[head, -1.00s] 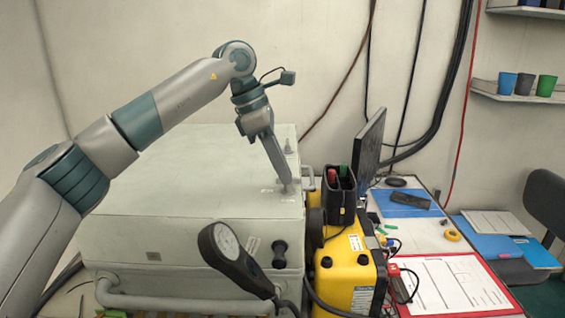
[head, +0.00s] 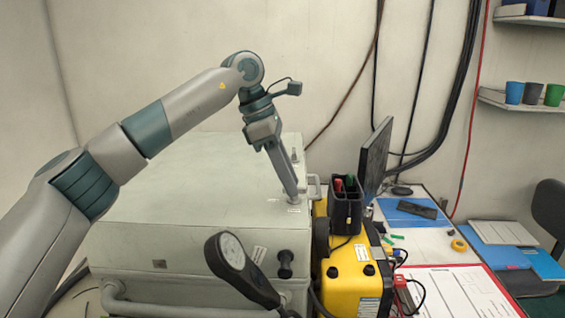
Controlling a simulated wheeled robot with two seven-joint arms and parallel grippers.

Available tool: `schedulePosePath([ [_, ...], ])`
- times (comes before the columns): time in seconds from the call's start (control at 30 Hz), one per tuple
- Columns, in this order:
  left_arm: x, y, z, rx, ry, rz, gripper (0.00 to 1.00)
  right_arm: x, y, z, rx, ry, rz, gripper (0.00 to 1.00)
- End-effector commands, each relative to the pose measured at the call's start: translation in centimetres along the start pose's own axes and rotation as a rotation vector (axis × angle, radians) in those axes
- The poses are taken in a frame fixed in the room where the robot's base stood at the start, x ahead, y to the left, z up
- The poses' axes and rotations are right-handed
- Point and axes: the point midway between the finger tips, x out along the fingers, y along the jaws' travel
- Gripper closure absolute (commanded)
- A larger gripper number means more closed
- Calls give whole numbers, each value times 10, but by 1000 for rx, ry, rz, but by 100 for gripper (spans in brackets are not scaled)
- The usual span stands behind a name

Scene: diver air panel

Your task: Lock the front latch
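The pale grey-green panel box (head: 170,205) fills the middle left of the head view, lid closed. Two small latches stand along the right side of its top. The rear latch (head: 294,154) is upright and clear. My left gripper (head: 293,197) points down at the front latch, near the box's front right edge. Its fingertips cover most of that latch, so its turn position is hidden. The fingers overlap from this side, and I cannot tell whether they are closed on it. My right gripper is out of view.
A round gauge (head: 232,251) on a black body stands before the box. A yellow case (head: 352,272) with a black pen holder (head: 346,207) stands close on the right, beside a monitor (head: 375,155). A red clipboard (head: 455,292) lies further right.

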Motion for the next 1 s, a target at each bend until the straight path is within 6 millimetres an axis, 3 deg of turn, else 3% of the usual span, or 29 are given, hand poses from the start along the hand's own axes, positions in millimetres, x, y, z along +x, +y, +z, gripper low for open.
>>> schedulePosePath([
  [0.17, -8, 1, 0, -1, 0, 2, 73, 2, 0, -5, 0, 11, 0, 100],
  [0.37, -32, 0, 0, 0, -2, 3, 73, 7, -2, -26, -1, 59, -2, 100],
  [0.7, -100, 1, 0, -2, -1, 4, 73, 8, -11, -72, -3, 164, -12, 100],
  [1.0, -154, 0, 1, -1, -2, 2, 73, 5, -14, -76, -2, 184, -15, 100],
])
